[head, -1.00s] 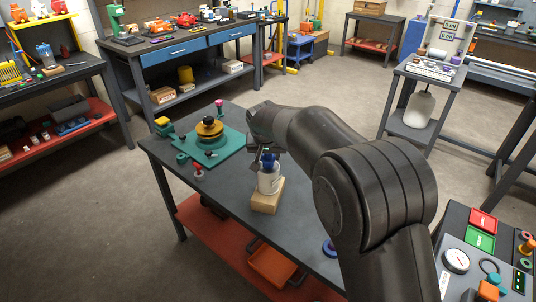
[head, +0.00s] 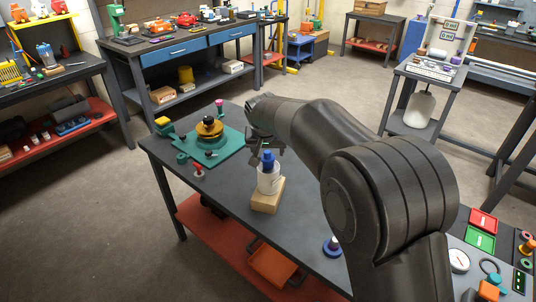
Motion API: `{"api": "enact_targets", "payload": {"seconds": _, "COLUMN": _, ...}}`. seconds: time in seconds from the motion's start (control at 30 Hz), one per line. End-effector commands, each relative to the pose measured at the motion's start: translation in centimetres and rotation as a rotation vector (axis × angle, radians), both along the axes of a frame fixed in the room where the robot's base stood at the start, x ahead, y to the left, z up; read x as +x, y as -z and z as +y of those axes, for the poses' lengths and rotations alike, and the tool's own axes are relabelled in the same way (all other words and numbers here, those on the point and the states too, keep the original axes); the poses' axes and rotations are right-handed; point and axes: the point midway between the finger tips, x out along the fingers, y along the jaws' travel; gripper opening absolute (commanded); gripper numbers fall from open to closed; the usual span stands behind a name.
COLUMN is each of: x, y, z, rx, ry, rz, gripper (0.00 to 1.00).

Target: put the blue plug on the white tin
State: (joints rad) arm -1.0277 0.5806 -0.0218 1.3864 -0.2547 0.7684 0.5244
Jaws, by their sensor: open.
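The white tin (head: 268,183) stands upright on a wooden block (head: 266,201) on the dark table. The blue plug (head: 267,161) is upright on top of the tin and appears to rest on it. My gripper (head: 265,154) is open, just behind and above the plug, and no longer covers it. The plug's front is in clear view. Whether a finger still touches its far side cannot be told.
A teal plate (head: 226,150) with a black and yellow part (head: 209,128) lies to the left. A small red piece (head: 198,170) stands near it. Bare tabletop surrounds the block.

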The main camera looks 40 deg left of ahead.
Motion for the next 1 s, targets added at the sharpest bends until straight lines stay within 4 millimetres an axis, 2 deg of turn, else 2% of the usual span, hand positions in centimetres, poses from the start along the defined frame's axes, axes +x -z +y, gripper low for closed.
{"api": "enact_targets", "payload": {"seconds": 0.03, "x": -0.4, "y": -1.2, "z": -0.2, "rx": 0.004, "ry": -0.001, "rz": -0.002, "gripper": 0.64}}
{"api": "enact_targets", "payload": {"seconds": 0.2, "x": -1.9, "y": -4.5, "z": -1.1, "rx": 0.003, "ry": -0.001, "rz": -0.001, "gripper": 0.64}}
{"api": "enact_targets", "payload": {"seconds": 0.4, "x": -3.0, "y": -7.1, "z": -1.9, "rx": 0.001, "ry": 0.000, "rz": 0.000, "gripper": 0.64}}
{"api": "enact_targets", "payload": {"seconds": 0.8, "x": -3.2, "y": -8.0, "z": -2.3, "rx": 0.000, "ry": 0.001, "rz": 0.000, "gripper": 0.64}}
{"api": "enact_targets", "payload": {"seconds": 0.9, "x": -2.4, "y": -8.7, "z": -3.9, "rx": 0.002, "ry": 0.017, "rz": 0.000, "gripper": 0.64}}
{"api": "enact_targets", "payload": {"seconds": 0.97, "x": -1.5, "y": -9.5, "z": -6.0, "rx": 0.003, "ry": 0.037, "rz": 0.000, "gripper": 0.64}}
{"api": "enact_targets", "payload": {"seconds": 1.0, "x": -0.8, "y": -10.2, "z": -7.9, "rx": 0.003, "ry": 0.053, "rz": 0.001, "gripper": 0.64}}
